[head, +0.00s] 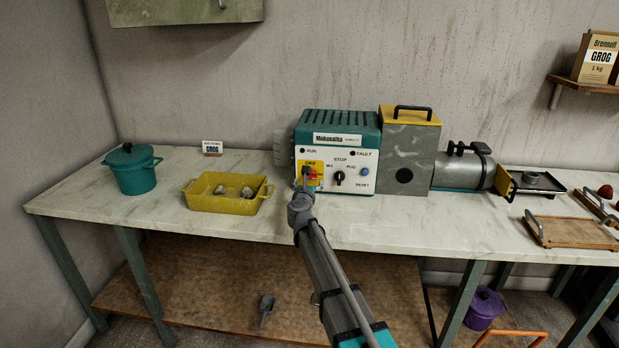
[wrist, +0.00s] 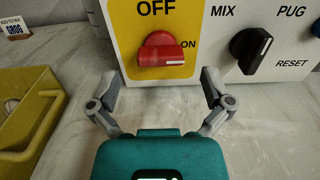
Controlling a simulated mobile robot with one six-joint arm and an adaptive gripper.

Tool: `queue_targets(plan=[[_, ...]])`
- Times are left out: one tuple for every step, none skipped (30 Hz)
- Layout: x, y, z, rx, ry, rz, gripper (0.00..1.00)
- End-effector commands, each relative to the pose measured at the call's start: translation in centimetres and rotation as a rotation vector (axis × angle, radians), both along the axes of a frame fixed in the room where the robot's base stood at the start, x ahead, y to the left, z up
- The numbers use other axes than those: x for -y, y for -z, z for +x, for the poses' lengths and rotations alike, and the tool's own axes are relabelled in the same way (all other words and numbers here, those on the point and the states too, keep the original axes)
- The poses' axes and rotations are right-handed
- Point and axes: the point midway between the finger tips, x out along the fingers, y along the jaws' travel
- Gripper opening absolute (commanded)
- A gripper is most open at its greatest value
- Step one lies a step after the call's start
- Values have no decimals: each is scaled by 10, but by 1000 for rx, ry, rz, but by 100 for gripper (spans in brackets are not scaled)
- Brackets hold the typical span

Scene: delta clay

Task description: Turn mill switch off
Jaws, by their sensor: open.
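The mill (head: 338,140) is a teal and white box on the bench, with a switch panel on its front. The mill switch is a red knob (wrist: 160,54) on a yellow plate (wrist: 125,30), with OFF above it and ON to its right. Its handle lies roughly level, its white mark at the right end, toward ON. The knob also shows in the head view (head: 312,174), partly covered by my gripper. My gripper (wrist: 159,78) is open and empty, in front of and slightly below the knob. Its fingers are spread wider than the knob, with no contact visible.
A black MIX/PUG selector (wrist: 250,50) is right of the knob; a blue reset button (head: 365,171) is farther right. A yellow tray (head: 215,203) and teal pot (head: 131,170) stand left. A grey housing (head: 408,155) adjoins the mill. Bench before the panel is clear.

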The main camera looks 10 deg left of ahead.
Motion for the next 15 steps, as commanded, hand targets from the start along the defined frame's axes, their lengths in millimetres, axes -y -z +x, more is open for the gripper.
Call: queue_targets(plan=[[0,0,11,0,1,0,100],[0,0,14,0,1,0,100],[0,0,19,0,0,0,100],[0,0,22,0,0,0,100],[0,0,25,0,0,0,100],[0,0,29,0,0,0,100],[1,0,31,0,0,0,100],[1,0,33,0,0,0,100],[1,0,35,0,-1,0,100],[1,0,36,0,-1,0,100],[1,0,37,0,-1,0,100],[1,0,38,0,-1,0,100],[1,0,38,0,-1,0,100],[1,0,39,0,-1,0,100],[1,0,39,0,-1,0,100]])
